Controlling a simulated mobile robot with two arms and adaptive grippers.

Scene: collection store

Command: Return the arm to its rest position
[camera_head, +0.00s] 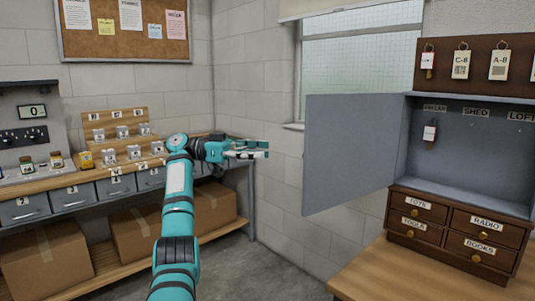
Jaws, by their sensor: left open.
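My left arm (176,210), teal and black, rises from the bottom of the head view and bends to the right at its upper joint. My left gripper (262,150) points right, in front of the grey block wall. It is open, with nothing seen between its fingers. It is apart from the open grey cabinet door (350,150) to its right. My right gripper is not in view.
At the left, a workbench (75,215) carries a stepped wooden rack (115,125) and small jars; cardboard boxes (45,265) sit below. At the right, a key cabinet (475,150) and small drawers (460,230) stand on a wooden table (400,275). Floor (255,270) between is clear.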

